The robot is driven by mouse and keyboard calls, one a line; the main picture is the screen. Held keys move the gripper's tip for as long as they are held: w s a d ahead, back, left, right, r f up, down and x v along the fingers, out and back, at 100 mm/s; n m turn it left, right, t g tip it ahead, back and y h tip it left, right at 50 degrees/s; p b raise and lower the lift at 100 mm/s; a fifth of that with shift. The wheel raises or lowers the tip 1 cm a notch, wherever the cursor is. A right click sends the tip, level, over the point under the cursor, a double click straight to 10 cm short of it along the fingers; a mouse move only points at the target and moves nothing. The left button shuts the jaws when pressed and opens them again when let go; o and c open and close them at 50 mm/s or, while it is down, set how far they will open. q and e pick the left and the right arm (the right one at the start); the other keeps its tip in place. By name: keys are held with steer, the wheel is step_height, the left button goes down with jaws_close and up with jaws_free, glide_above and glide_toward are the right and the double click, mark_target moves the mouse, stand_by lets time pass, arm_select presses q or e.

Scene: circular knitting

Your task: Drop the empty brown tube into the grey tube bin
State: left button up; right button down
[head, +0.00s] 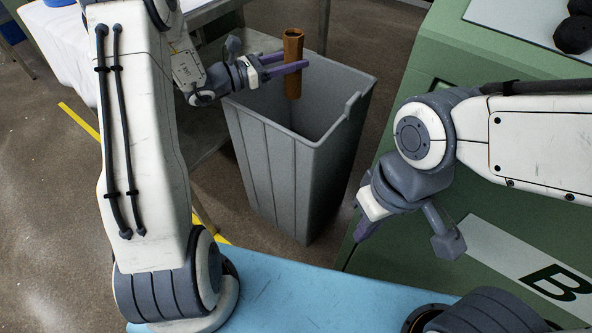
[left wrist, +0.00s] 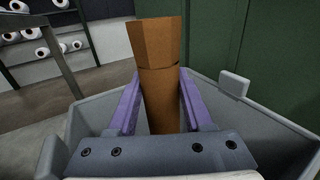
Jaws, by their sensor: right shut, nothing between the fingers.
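The empty brown tube (head: 293,47) stands upright between the purple fingers of my left gripper (head: 287,69). My left gripper is shut on the tube and holds it over the open mouth of the grey tube bin (head: 270,165). In the left wrist view the tube (left wrist: 158,85) rises between the two fingers (left wrist: 160,105), with the bin's rim (left wrist: 262,118) around and below. The tube's lower end shows above the bin's inside in the head view. My right gripper (head: 364,228) is shut and empty, low to the right of the bin.
A green machine (head: 440,60) with a white panel marked B (head: 530,265) stands right of the bin. A table with a white cover (head: 75,50) is behind at the left. In the left wrist view, a rack with several white spools (left wrist: 45,50) stands at the back left.

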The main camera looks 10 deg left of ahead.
arm_select(q)
steer(key=o, duration=0.5)
steer(key=p+v, duration=0.1)
steer(key=v, duration=0.5)
steer(key=shift+p, duration=0.35)
steer(key=shift+s+a, duration=0.45)
steer(key=shift+a, duration=0.1)
